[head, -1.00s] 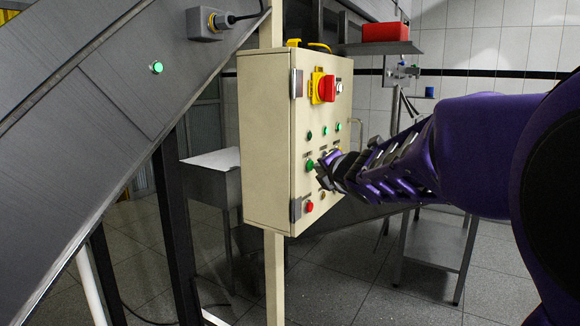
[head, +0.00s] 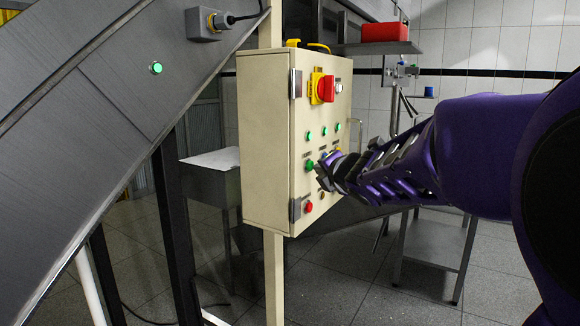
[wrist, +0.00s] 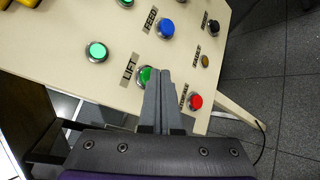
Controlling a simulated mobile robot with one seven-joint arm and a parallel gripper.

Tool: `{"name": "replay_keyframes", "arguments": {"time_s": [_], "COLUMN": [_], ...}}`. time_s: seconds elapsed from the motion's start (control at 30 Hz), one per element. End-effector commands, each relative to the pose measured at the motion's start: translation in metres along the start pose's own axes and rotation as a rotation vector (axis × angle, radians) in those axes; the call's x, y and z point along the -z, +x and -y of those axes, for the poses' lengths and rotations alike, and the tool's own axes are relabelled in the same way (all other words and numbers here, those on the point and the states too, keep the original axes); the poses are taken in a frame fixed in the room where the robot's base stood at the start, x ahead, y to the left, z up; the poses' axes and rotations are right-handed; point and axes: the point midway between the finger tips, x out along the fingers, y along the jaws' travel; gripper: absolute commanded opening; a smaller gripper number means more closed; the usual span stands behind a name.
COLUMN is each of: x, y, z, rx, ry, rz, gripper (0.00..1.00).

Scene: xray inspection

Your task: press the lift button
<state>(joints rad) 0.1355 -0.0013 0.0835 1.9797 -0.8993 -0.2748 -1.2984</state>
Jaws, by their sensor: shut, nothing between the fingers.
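The lift button is a round green button (wrist: 146,76) beside the LIFT label (wrist: 129,69) in the wrist view; in the head view it is the green button (head: 309,165) low on the panel's face. My gripper (wrist: 160,74) is shut and empty. Its fingertips are at the button and hide its right part; I cannot tell whether they touch it. In the head view my gripper (head: 319,171) is right beside the button. A green lamp (wrist: 97,52) near the button is lit; the head view also shows it lit (head: 309,135).
The cream control box (head: 266,140) stands on a post. A red button (wrist: 195,101), a blue button (wrist: 167,28) and a black knob (wrist: 214,26) are close to my fingers. A red emergency switch (head: 326,88) sits higher. A metal incline (head: 90,110) is at left.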

Motion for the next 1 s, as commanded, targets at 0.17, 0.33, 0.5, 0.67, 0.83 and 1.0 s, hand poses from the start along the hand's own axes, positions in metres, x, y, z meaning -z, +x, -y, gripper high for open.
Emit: {"name": "replay_keyframes", "arguments": {"time_s": [0.17, 0.33, 0.5, 0.67, 0.83, 1.0], "x": [-0.01, -0.019, -0.027, -0.031, -0.031, -0.031], "y": [-0.011, -0.023, -0.035, -0.041, -0.042, -0.042], "z": [0.006, 0.015, 0.024, 0.029, 0.03, 0.03], "rx": [0.002, 0.002, 0.002, 0.001, 0.001, 0.001], "ry": [0.0, 0.001, -0.001, 0.001, 0.0, 0.0], "rz": [0.003, 0.002, 0.003, 0.002, 0.001, 0.001], "gripper": [0.0, 0.0, 0.0, 0.0, 0.0, 0.0]}}
